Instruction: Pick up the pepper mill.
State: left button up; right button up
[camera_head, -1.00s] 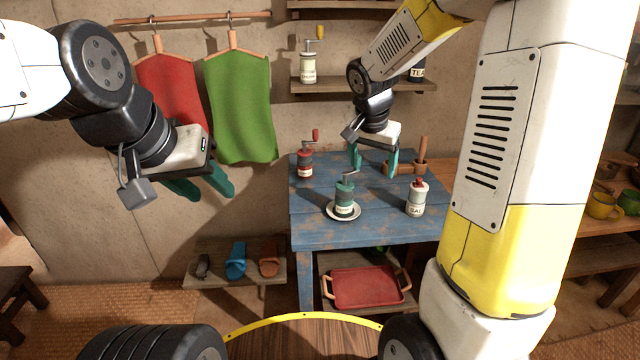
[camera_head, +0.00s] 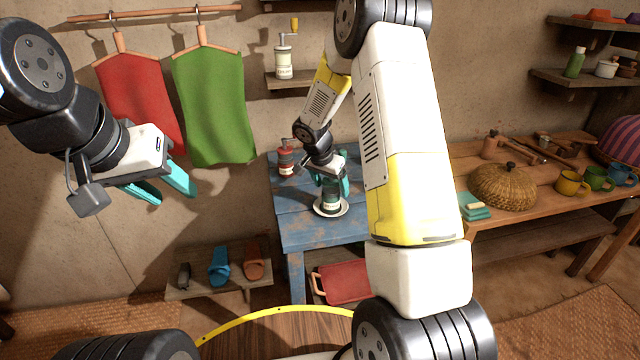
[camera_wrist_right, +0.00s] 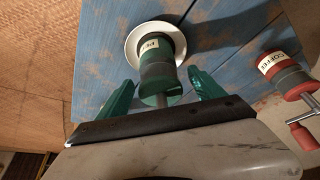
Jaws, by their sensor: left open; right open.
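The green pepper mill (camera_head: 331,201), with a white label starting "PE", stands on a white saucer (camera_head: 345,211) on the blue table. My right gripper (camera_head: 334,183) is open around its upper part. In the right wrist view the pepper mill (camera_wrist_right: 158,62) shows between the two teal fingers of the right gripper (camera_wrist_right: 162,92), with a gap on each side, and the saucer (camera_wrist_right: 131,46) lies beyond. The crank is mostly hidden. My left gripper (camera_head: 172,192) is open and empty in the air at the left.
A red mill (camera_head: 287,161) stands at the table's back left; its label reads COFFEE in the wrist view (camera_wrist_right: 283,70). The blue table (camera_head: 300,233) has bare front boards. My right arm hides its right side. A pale mill (camera_head: 284,62) stands on a wall shelf.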

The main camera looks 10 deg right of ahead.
jog(key=shift+w+d+f, duration=0.1)
jog(key=shift+f, duration=0.25)
jog(key=shift+c, duration=0.4)
jog(key=c, duration=1.5)
